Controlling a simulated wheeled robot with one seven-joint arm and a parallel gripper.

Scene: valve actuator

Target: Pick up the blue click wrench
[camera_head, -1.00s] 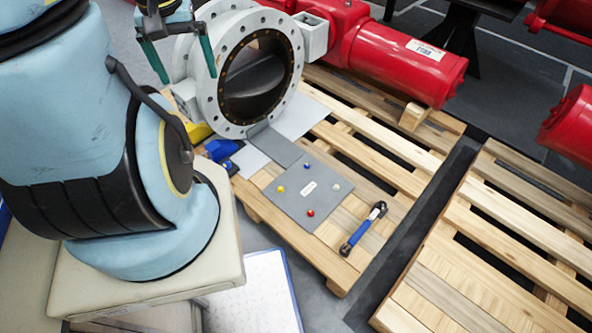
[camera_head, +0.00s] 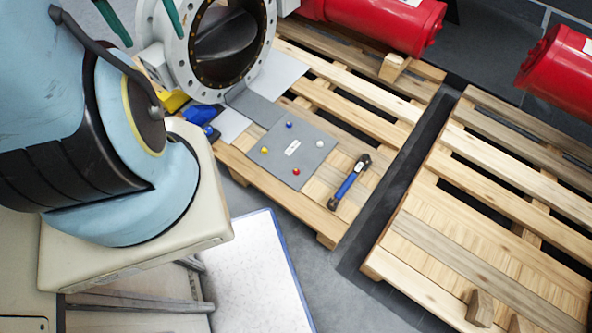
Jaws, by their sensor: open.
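The blue click wrench (camera_head: 346,186) lies on the wooden pallet near its front right corner. It has a blue handle toward the front and a dark head pointing back and right. My gripper (camera_head: 148,20) shows only in part at the top left, cut off by the frame edge. Its two green fingers are apart with nothing visible between them. It is in front of the valve flange, well away from the wrench and to its upper left.
A grey plate (camera_head: 291,157) with coloured knobs lies left of the wrench. The grey valve (camera_head: 264,50) and red actuator (camera_head: 385,22) stand behind. A blue object (camera_head: 201,115) sits at the pallet's left. A second pallet (camera_head: 468,220) lies right, across a dark gap.

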